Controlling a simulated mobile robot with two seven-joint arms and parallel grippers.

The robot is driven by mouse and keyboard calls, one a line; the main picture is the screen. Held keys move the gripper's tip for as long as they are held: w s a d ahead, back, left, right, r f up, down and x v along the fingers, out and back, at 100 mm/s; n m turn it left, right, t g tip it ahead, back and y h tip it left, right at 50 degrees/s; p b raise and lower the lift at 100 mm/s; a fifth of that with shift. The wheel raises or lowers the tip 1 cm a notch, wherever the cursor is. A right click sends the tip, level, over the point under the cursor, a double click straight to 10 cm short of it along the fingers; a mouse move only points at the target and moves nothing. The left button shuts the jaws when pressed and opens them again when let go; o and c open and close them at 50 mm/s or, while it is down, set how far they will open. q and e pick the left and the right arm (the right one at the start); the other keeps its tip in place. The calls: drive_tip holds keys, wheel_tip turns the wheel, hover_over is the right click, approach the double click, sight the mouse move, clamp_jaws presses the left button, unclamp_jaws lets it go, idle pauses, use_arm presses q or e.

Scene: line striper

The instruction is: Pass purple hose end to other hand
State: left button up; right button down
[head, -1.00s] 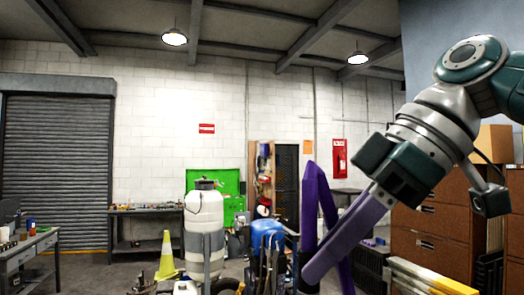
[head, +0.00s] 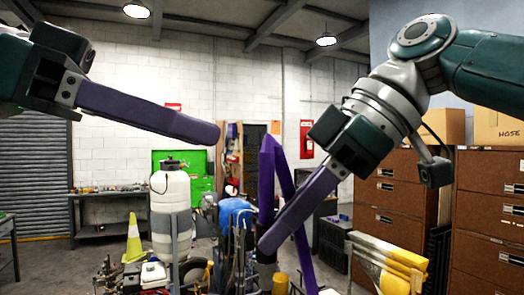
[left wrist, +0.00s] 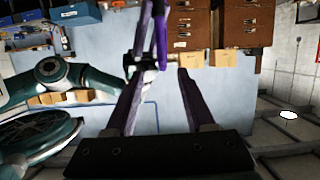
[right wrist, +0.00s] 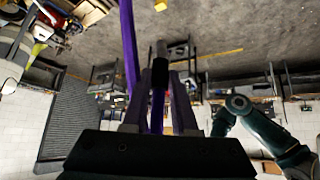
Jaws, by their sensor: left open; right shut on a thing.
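The purple hose (head: 267,178) rises in a narrow bend in the middle of the head view and also shows in the right wrist view (right wrist: 128,45). My right gripper (head: 266,246) is shut on its end; a dark cuff (right wrist: 159,75) sits between the fingers in the right wrist view. My left gripper (head: 214,136) is open and empty, pointing right, its tips left of the hose's bend in the head view. In the left wrist view the hose (left wrist: 161,35) appears beyond the open fingers. The fingers are also purplish and partly cover the hose end.
A white tank (head: 170,200), a blue container (head: 235,215) and other equipment stand below and behind the grippers. Brown drawer cabinets (head: 400,215) stand at the right, with a yellow-and-white barrier (head: 385,260) in front. A yellow cone (head: 133,240) stands at the left.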

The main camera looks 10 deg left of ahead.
sight(262, 155)
use_arm(q)
drive_tip(key=x, duration=0.9)
drive_tip(key=shift+c, duration=0.3)
clamp_jaws()
drive_tip(key=shift+s, duration=0.1)
use_arm(e)
drive_tip(key=c, duration=0.6)
unclamp_jaws()
